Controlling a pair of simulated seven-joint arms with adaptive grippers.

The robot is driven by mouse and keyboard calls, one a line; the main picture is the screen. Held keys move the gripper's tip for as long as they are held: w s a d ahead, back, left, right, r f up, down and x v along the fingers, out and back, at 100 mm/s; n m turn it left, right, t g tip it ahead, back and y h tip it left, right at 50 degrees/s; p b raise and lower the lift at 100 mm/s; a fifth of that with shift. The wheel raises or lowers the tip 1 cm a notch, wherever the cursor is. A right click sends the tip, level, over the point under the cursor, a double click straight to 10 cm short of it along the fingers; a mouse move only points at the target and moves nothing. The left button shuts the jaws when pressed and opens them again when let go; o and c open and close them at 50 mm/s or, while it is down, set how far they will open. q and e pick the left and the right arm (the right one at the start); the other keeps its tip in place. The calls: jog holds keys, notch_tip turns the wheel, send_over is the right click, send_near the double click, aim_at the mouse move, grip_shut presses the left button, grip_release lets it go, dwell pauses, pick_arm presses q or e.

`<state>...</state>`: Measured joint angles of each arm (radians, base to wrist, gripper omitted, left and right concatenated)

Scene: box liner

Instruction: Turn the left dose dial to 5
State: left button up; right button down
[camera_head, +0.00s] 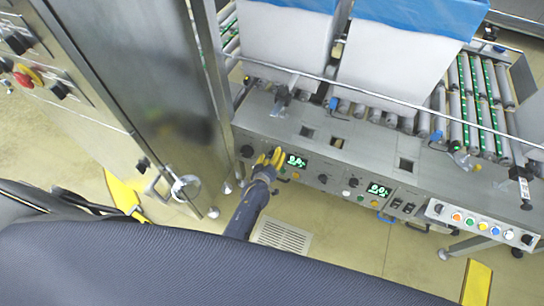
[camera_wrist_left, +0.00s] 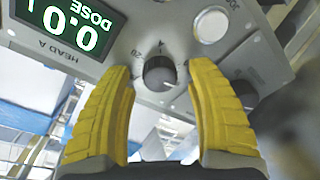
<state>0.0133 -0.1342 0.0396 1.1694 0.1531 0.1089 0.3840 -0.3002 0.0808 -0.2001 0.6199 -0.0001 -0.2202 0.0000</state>
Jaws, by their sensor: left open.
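The left dose dial (camera_wrist_left: 160,74) is a dark round knob with a pale pointer mark on a grey panel in the left wrist view. The dose display (camera_wrist_left: 69,24), labelled HEAD A, shows upside down beside it and reads 0.0 in green-white digits. My left gripper (camera_head: 269,157) has yellow fingers and is at the panel, just left of the left green display (camera_head: 296,161) in the head view. In the left wrist view the open fingers (camera_wrist_left: 158,70) stand on either side of the dial; I cannot tell whether they touch it. My right gripper is not in view.
A second green display (camera_head: 380,189) and more knobs sit further right on the panel. A row of coloured buttons (camera_head: 470,222) is at the right end. A steel cabinet (camera_head: 130,60) stands at left. Rollers (camera_head: 480,100) and white, blue-topped boxes (camera_head: 395,62) are behind the panel.

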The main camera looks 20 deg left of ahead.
pick_arm(q)
grip_shut()
dwell(0.3)
jog(key=shift+m, duration=1.5)
jog(key=shift+c, duration=0.2)
grip_release()
jog(key=v, duration=1.2)
jog(key=shift+a+f, duration=0.1)
jog(key=shift+f, duration=0.05)
